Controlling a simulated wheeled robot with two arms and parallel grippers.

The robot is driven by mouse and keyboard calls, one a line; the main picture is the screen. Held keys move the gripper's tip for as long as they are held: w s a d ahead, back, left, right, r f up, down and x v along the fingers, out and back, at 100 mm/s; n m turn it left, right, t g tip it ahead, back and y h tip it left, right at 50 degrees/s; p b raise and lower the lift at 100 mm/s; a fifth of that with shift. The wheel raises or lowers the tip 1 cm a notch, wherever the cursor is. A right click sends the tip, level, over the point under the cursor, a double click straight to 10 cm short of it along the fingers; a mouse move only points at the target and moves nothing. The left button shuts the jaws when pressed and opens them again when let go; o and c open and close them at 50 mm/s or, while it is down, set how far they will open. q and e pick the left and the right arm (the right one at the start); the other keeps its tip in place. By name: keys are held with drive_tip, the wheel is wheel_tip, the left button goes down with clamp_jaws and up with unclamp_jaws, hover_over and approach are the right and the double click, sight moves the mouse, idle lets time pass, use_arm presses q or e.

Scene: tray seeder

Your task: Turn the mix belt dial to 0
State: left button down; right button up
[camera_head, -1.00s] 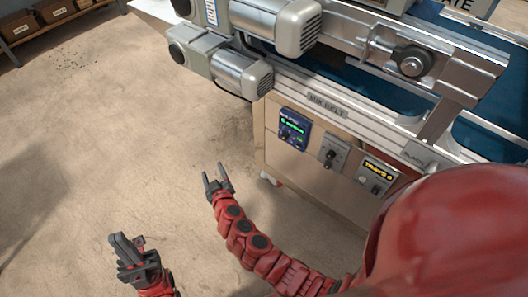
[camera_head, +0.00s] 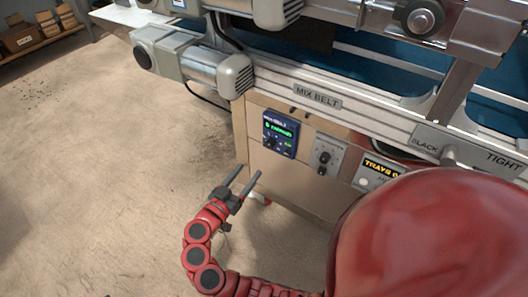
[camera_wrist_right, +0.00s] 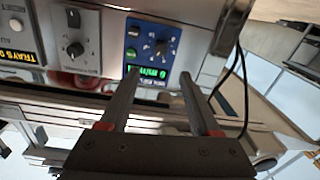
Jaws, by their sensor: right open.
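The blue panel (camera_head: 281,134) with a green-lit display sits on the front of the cabinet, below the MIX BELT label (camera_head: 317,97). Its small dark dial (camera_head: 268,142) is at the lower left of the panel. The right wrist view shows the panel upside down, with the black dial (camera_wrist_right: 162,47) clear. My right gripper (camera_head: 248,172) is open and empty, to the lower left of the panel and apart from it. In the wrist view its fingertips (camera_wrist_right: 160,75) point toward the panel. The dial's exact setting is too small to read. My left gripper is out of view.
A grey panel with a black knob (camera_head: 324,157) and a TRAYS display (camera_head: 382,168) sit right of the blue panel. Motor housings (camera_head: 190,60) and the belt rail overhang above. The floor (camera_head: 90,180) at left is clear.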

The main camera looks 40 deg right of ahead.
sight(268, 146)
drive_tip(key=b+x, duration=0.1)
drive_tip(key=x, duration=1)
drive_tip(key=shift+w+d, duration=0.1)
drive_tip(key=shift+w, duration=0.05)
clamp_jaws()
